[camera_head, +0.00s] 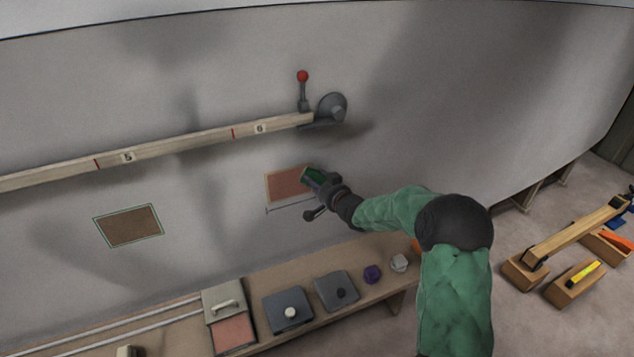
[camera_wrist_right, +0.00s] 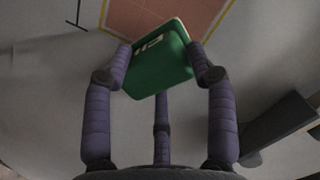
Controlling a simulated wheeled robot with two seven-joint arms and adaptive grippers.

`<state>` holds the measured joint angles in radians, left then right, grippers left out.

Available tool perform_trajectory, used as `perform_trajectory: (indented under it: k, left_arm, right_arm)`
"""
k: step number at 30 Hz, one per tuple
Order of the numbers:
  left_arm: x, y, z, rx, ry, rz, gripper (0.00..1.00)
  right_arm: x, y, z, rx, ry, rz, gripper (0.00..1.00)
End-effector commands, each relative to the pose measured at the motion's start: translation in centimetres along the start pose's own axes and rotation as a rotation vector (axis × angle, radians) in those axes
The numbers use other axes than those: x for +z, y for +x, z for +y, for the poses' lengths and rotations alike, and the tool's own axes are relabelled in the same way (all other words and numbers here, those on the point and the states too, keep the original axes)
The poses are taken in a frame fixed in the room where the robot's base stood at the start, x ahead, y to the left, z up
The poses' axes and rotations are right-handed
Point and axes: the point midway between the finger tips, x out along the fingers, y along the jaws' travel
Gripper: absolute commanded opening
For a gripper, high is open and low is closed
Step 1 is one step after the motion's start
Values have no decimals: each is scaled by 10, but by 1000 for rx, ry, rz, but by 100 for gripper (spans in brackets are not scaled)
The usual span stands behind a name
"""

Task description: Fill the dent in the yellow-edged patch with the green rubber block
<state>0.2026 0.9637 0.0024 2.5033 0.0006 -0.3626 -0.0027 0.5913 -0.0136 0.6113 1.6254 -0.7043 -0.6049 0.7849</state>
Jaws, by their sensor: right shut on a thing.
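The yellow-edged patch (camera_head: 285,186) is a reddish-brown rectangle on the grey hull wall. It also shows at the top of the right wrist view (camera_wrist_right: 140,17), with part of its yellow edge. My right gripper (camera_head: 322,183) is at the patch's right side, shut on the green rubber block (camera_wrist_right: 158,68). The fingers hold the block by two opposite sides. I cannot make out the dent. My left gripper is out of view.
A wooden rail (camera_head: 190,143) marked 5 and 6 runs above, ending at a red-knobbed lever (camera_head: 303,90) and grey disc (camera_head: 332,107). A green-edged patch (camera_head: 130,226) is at left.

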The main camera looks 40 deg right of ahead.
Motion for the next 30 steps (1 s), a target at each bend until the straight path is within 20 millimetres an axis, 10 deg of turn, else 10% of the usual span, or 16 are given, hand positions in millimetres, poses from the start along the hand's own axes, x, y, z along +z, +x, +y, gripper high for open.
perform_trajectory:
  k: [30]
  left_arm:
    - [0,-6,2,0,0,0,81]
  right_arm:
    - [10,-53,1,0,0,0,28]
